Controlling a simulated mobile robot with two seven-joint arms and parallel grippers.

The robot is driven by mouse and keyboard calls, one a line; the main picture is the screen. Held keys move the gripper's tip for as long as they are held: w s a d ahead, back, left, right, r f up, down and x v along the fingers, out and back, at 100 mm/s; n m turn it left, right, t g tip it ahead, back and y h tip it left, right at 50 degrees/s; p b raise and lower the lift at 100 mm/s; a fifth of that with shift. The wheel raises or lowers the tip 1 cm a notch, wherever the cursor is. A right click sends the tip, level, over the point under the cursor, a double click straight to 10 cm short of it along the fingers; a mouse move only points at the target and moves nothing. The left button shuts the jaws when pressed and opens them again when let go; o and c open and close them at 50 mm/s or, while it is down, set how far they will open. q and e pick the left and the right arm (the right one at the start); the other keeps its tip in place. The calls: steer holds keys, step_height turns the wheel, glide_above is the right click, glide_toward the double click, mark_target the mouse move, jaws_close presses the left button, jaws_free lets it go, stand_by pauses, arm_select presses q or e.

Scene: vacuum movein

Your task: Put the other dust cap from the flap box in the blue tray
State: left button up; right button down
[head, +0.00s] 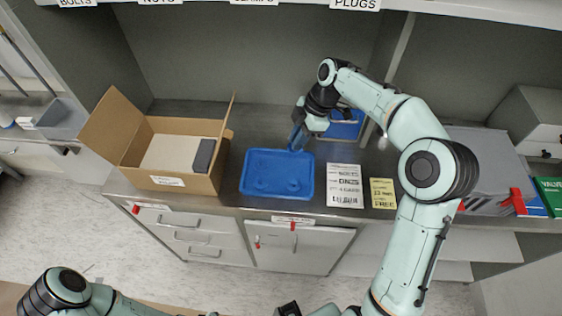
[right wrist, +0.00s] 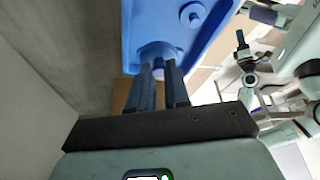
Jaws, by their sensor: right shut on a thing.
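The blue tray (head: 277,193) lies on the counter right of the box, with two faint round shapes in it, too blue on blue to tell apart. In the right wrist view the tray (right wrist: 205,48) fills the top and a small blue round piece (right wrist: 193,13) shows in it. My right gripper (head: 297,138) is over the tray's back right edge. It is shut on a blue dust cap (right wrist: 158,50), seen between the fingertips against the tray. The open flap box (head: 205,184) stands at the left. My left gripper is out of view; only its arm shows at the bottom left.
A dark grey block (head: 203,156) is in the flap box, whose flaps stand up. A white printed sheet (head: 345,186) and a yellow card (head: 382,193) lie right of the tray. A second blue container (head: 345,127) stands behind my right arm. Grey equipment (head: 480,165) stands farther right.

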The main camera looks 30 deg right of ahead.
steer(key=shift+f, duration=0.35)
steer(key=f, duration=0.3)
steer(key=shift+s+f, duration=0.2)
steer(key=shift+f, duration=0.15)
steer(key=shift+w+f+b, duration=0.1)
steer(key=shift+f+b, duration=0.25)
steer(key=shift+f, duration=2.35)
steer(key=c, duration=1.1)
jaws_free()
steer(key=shift+f, duration=0.1)
steer(key=p+v, duration=0.1)
steer(key=v, duration=1.1)
